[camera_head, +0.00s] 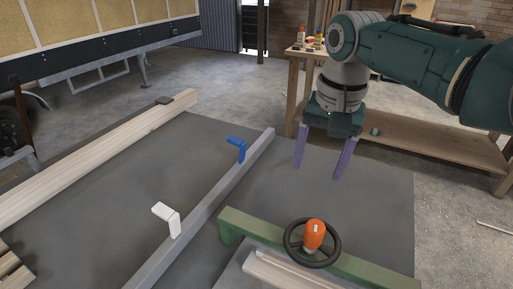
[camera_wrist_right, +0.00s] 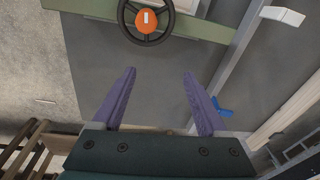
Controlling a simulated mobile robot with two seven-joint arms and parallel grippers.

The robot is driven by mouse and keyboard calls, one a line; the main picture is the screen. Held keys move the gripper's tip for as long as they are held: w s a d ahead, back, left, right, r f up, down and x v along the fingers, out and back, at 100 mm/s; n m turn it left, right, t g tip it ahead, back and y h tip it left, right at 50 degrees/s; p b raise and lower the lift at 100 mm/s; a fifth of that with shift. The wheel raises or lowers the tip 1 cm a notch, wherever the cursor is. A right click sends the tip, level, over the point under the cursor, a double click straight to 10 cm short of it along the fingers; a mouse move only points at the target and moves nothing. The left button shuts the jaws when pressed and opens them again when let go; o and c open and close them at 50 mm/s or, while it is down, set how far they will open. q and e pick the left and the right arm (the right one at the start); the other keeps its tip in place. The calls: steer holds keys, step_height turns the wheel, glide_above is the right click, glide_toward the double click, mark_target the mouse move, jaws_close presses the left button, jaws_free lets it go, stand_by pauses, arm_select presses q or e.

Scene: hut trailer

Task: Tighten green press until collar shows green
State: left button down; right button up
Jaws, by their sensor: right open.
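The green press (camera_head: 255,229) is a green beam lying across pale boards at the front right of the grey table. A black handwheel (camera_head: 319,266) sits on it around an orange cap (camera_head: 315,238) with a small white mark. I see no green on the cap; a separate collar cannot be made out. My right gripper (camera_head: 318,173) is open and empty, its purple fingers pointing down behind and above the wheel, apart from it. In the right wrist view the wheel (camera_wrist_right: 171,24) and orange cap (camera_wrist_right: 147,27) lie beyond the open fingertips (camera_wrist_right: 158,74). My left gripper is not in view.
A grey rail (camera_head: 213,202) with a blue bracket (camera_head: 238,146) and a white bracket (camera_head: 169,218) crosses the table left of the press. Pale timbers (camera_head: 100,152) lie further left. A wooden workbench (camera_head: 433,150) stands behind my right arm. The table beneath the gripper is bare.

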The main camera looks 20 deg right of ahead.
steer(key=f+n+b, duration=0.1)
steer(key=n+b, duration=0.4)
steer(key=b, duration=0.1)
steer(key=n+g+b, duration=0.1)
steer(key=n+b, duration=0.3)
glide_above(316, 225)
steer(key=shift+w+d+f, duration=0.15)
steer(key=shift+w+f, duration=0.15)
steer(key=shift+f, duration=0.45)
steer(key=shift+s+f+n, duration=0.1)
steer(key=shift+s+n, duration=0.2)
steer(key=shift+n, duration=0.1)
steer(key=shift+f, duration=0.4)
step_height(316, 225, down, 9)
steer(key=shift+r, duration=0.2)
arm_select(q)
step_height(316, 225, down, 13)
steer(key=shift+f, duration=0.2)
arm_select(e)
jaws_close()
